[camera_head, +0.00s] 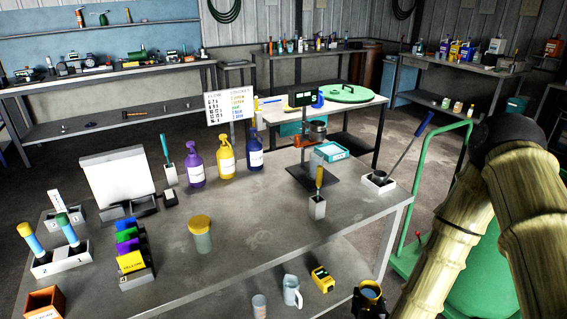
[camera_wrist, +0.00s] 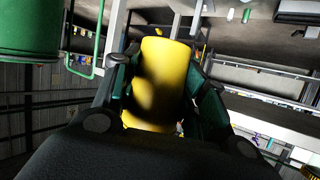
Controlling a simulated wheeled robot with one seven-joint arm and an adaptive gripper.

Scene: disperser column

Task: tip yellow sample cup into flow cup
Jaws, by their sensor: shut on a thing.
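My gripper (camera_head: 369,303) is low at the bottom right of the head view, in front of the table's near edge. It is shut on the yellow sample cup (camera_wrist: 160,82), which stands between the green-sided fingers in the wrist view. The cup's yellow rim (camera_head: 371,290) shows in the head view with a dark opening facing up. What is inside cannot be seen.
The grey table (camera_head: 262,235) carries a yellow-lidded jar (camera_head: 201,236), purple (camera_head: 195,165) and yellow (camera_head: 226,158) bottles, a brush holder (camera_head: 317,206) and a ladle holder (camera_head: 378,182). A jug (camera_head: 292,291) and yellow device (camera_head: 322,279) sit below its front edge. A green drum trolley (camera_head: 408,262) stands right.

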